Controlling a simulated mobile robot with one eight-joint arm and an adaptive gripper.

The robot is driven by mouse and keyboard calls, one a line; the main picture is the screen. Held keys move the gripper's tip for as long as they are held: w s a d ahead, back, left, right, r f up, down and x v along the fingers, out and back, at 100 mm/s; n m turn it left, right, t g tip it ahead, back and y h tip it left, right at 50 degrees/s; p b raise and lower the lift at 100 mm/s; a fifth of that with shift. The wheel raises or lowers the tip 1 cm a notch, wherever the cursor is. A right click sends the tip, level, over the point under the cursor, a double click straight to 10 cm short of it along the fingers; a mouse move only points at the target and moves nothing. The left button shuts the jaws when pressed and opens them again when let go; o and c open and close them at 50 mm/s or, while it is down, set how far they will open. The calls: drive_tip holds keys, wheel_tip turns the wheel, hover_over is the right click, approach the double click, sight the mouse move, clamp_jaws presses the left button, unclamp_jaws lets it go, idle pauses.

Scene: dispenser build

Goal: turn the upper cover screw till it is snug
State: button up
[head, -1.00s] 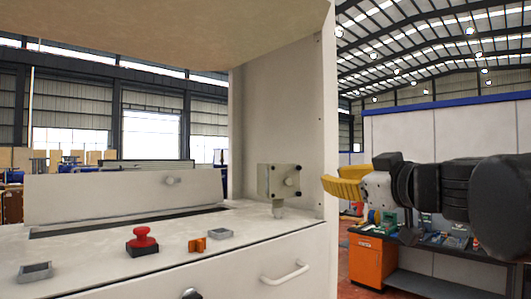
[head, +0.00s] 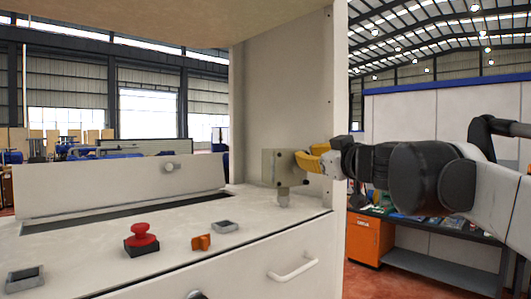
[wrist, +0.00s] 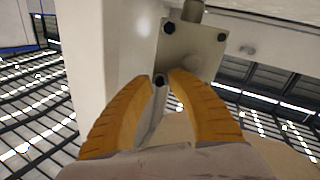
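The light grey cover plate (head: 269,167) stands on a short post on the machine's white top. In the wrist view the plate (wrist: 192,50) appears upside down, post at the top. Dark screws show at its two top corners there, the left one (wrist: 168,28) and the right one (wrist: 222,37). The upper cover screw (wrist: 160,80) shows at the plate's lower left edge, between my fingertips. My gripper (wrist: 161,76) has its yellow fingers parted by a narrow gap.
A white side panel (head: 340,110) stands just behind and right of the plate. A red emergency button (head: 142,236), an orange switch (head: 201,242) and a drawer handle (head: 293,266) lie in front. A long white flap (head: 120,186) is to the left. An overhang covers the top.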

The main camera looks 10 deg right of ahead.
drive_tip(key=shift+w+f, duration=0.1)
drive_tip(key=shift+w, duration=0.25)
drive_tip(key=shift+s, duration=0.25)
clamp_jaws()
drive_tip(key=shift+m, duration=0.3)
drive_tip(key=m, duration=1.2)
drive_tip(key=shift+r, duration=0.25)
unclamp_jaws()
drive_tip(key=v, duration=1.1)
drive_tip(key=shift+s+d, duration=0.2)
drive_tip(key=shift+s, duration=0.05)
